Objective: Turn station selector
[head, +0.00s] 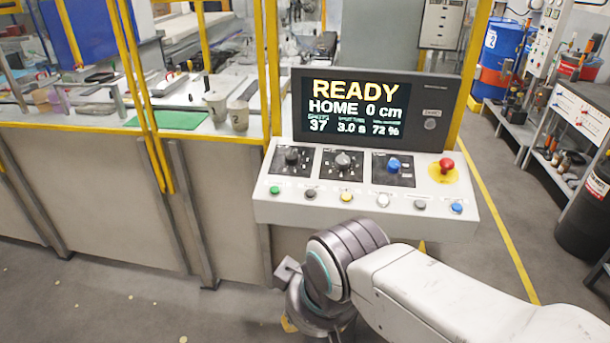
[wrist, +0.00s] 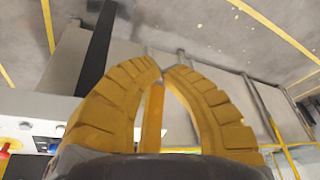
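The control panel (head: 262,208) stands ahead of me in the head view. Its sloped face has three rotary knobs on black plates: a left black knob (head: 291,156), a middle grey knob (head: 343,160) and a right blue knob (head: 393,165). The labels are too small to tell which is the station selector. The screen (head: 352,107) reads READY, HOME, 0 cm. My gripper is mostly hidden behind my wrist in the head view, low in front of the panel. In the wrist view my gripper (wrist: 162,72) has its yellow fingertips together, with nothing seen between the tips.
A red stop button (head: 446,166) on a yellow base is at the panel's right. A row of push buttons, including a green one (head: 274,190), runs along the front edge. Yellow guard posts (head: 269,70) and a bench with two cups (head: 238,116) are left.

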